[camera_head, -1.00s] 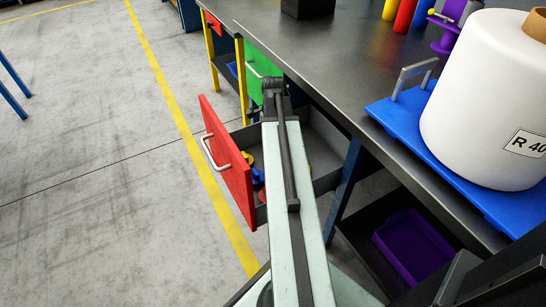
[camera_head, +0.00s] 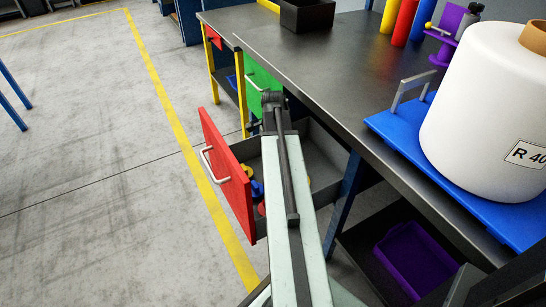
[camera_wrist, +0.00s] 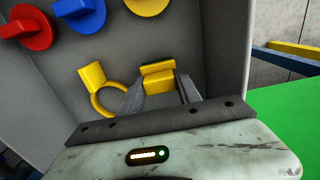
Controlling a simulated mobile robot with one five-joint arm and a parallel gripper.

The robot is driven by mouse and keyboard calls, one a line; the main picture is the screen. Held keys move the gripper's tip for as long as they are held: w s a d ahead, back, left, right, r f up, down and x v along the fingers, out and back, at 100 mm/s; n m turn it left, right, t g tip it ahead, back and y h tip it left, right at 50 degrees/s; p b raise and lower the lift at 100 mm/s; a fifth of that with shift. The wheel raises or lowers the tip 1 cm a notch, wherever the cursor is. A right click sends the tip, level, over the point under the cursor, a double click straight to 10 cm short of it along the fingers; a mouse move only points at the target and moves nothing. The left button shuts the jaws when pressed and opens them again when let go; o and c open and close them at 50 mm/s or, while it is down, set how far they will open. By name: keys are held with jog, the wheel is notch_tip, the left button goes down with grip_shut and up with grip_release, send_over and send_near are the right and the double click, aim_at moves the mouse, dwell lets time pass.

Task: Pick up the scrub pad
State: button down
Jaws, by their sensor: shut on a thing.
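In the wrist view a small yellow block with a dark band, seemingly the scrub pad (camera_wrist: 157,72), sits between the fingertips of my gripper (camera_wrist: 161,84). My gripper is shut on it, inside the open drawer. I cannot tell whether the pad touches the drawer floor. In the head view my arm reaches over the open drawer with the red front (camera_head: 228,172); my fingers and the pad are hidden there.
A yellow ring-shaped piece (camera_wrist: 105,92) lies left of my fingers. Red (camera_wrist: 28,28) and blue (camera_wrist: 80,15) knobbed pieces lie beyond. A green drawer front (camera_head: 262,85) is close by. The dark workbench (camera_head: 345,75) edges the drawer; the floor at left is clear.

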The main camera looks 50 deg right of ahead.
notch_tip(320, 180, up, 34)
jog(key=p, duration=3.3)
notch_tip(320, 180, down, 36)
jog(key=b, duration=3.5)
jog(key=shift+r+b, duration=0.25)
jog(key=shift+b, duration=0.05)
jog(key=shift+r, duration=0.25)
jog(key=shift+f, duration=0.25)
jog(key=c, duration=0.8)
grip_release()
jog(key=shift+r, duration=0.1)
jog(key=shift+c, duration=0.2)
